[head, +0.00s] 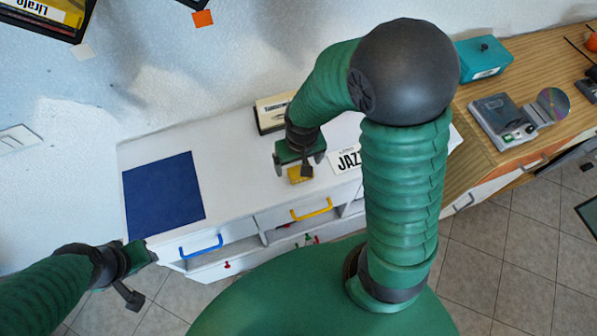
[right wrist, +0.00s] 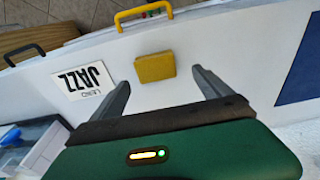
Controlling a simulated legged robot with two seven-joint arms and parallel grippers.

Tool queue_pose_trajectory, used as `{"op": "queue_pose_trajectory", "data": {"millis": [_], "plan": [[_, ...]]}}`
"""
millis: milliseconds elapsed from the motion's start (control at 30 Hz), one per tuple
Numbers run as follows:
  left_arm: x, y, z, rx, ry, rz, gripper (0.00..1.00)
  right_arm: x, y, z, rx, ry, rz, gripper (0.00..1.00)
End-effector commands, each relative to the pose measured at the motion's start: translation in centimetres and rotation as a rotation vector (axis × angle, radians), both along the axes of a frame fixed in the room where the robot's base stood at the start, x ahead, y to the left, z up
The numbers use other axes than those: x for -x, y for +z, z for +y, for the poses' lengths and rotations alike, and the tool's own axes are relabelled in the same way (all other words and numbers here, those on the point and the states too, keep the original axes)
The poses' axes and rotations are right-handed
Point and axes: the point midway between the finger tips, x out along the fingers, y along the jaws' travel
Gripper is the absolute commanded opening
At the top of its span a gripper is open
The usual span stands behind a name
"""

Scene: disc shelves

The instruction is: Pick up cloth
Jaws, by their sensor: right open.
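A small yellow folded piece, which looks like the cloth (head: 300,175), lies on the white cabinet top. In the right wrist view the cloth (right wrist: 155,67) sits ahead of the fingers, roughly centred between them, with a gap to each side. My right gripper (head: 299,164) is open above and just behind the cloth, and no contact shows. Its two dark fingers also show in the right wrist view (right wrist: 160,78). My left gripper (head: 138,275) is low at the left, beside the cabinet's front corner. Its jaw opening is unclear.
A dark blue square (head: 163,194) lies left on the white top (head: 235,178). A JAZZ card (head: 346,160) lies right of the cloth. A box sign (head: 272,112) stands behind. Drawers have a yellow handle (head: 312,210) and a blue handle (head: 201,246). A disc player (head: 503,120) stands right.

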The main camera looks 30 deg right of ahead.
Motion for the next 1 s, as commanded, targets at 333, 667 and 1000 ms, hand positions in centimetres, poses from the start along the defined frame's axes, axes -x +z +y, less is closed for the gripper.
{"op": "queue_pose_trajectory", "data": {"millis": [333,667,1000], "plan": [[0.0,-0.3,0.0,0.000,0.000,0.000,0.36,-0.3,-4.0,-0.4,0.000,0.000,0.002,0.89],[0.0,-0.3,0.0,0.000,0.000,0.000,0.36,-0.2,-3.9,-0.4,0.000,0.000,0.001,0.60],[0.0,-0.3,0.0,0.000,0.000,0.000,0.36,-0.2,-3.9,-0.4,0.001,0.000,0.001,0.24]]}}
